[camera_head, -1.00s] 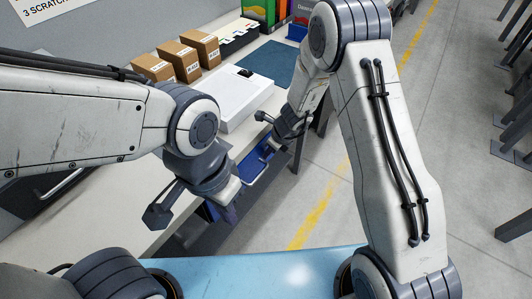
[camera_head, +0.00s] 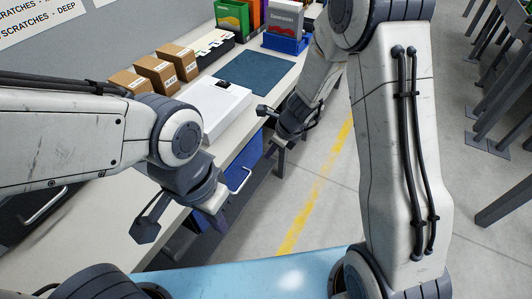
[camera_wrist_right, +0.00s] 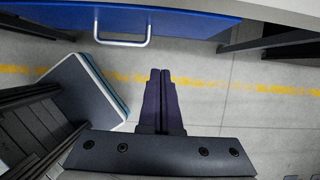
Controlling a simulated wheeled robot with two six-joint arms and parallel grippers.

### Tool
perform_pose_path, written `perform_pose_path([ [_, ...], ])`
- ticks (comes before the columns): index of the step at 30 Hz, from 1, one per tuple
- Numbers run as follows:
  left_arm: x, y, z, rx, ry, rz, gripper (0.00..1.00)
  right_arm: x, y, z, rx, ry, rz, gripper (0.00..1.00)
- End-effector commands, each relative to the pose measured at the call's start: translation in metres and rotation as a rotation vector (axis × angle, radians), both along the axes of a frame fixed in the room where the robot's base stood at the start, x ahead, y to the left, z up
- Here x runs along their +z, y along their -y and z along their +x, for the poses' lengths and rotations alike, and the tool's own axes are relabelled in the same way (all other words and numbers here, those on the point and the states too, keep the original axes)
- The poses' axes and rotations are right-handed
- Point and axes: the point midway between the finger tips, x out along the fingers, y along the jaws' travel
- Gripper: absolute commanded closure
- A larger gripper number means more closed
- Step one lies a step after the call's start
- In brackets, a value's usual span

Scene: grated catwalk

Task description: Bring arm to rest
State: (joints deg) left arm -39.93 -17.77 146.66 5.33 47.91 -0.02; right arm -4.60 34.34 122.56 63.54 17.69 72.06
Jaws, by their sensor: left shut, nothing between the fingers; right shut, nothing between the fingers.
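My left arm comes in from the left in the head view. Its gripper (camera_head: 213,221), with dark purple fingers partly hidden by the wrist, hangs in front of the bench edge and holds nothing. My right arm bends down from the top right. Its gripper (camera_head: 281,142) is small and partly hidden in the head view, close to the bench's front edge. In the right wrist view its two purple fingers (camera_wrist_right: 162,76) lie together with nothing between them, over bare floor.
Floor with a yellow line (camera_head: 318,195) is open to the right.

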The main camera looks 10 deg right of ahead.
Motion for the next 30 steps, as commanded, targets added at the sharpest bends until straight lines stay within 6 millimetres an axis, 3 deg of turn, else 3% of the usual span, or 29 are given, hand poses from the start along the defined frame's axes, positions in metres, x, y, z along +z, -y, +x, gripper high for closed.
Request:
perform_pose_path([
  [8,0.002,0.0,0.0,0.0,-0.001,0.001,1.0,0.006,0.002,-0.002,0.003,0.0,-0.001,1.0],
  [11,0.003,0.0,0.0,0.0,-0.001,0.001,1.0,0.016,-0.008,-0.008,0.088,0.019,-0.006,1.0],
  [13,0.004,0.0,0.0,0.0,-0.001,0.001,1.0,0.033,-0.025,-0.02,0.247,0.057,-0.02,1.0],
  [17,0.007,0.0,0.0,0.0,-0.001,0.001,1.0,0.082,-0.069,-0.072,0.79,0.178,-0.075,1.0],
  [21,0.01,0.0,0.0,0.0,0.0,0.0,1.0,0.128,-0.093,-0.155,1.508,0.329,-0.161,1.0],
  [25,0.013,0.0,0.0,0.0,0.0,0.0,1.0,0.154,-0.082,-0.218,2.097,0.435,-0.248,1.0],
  [30,0.014,0.0,0.0,0.0,0.0,0.0,1.0,0.168,-0.056,-0.261,2.607,0.496,-0.336,1.0],
])
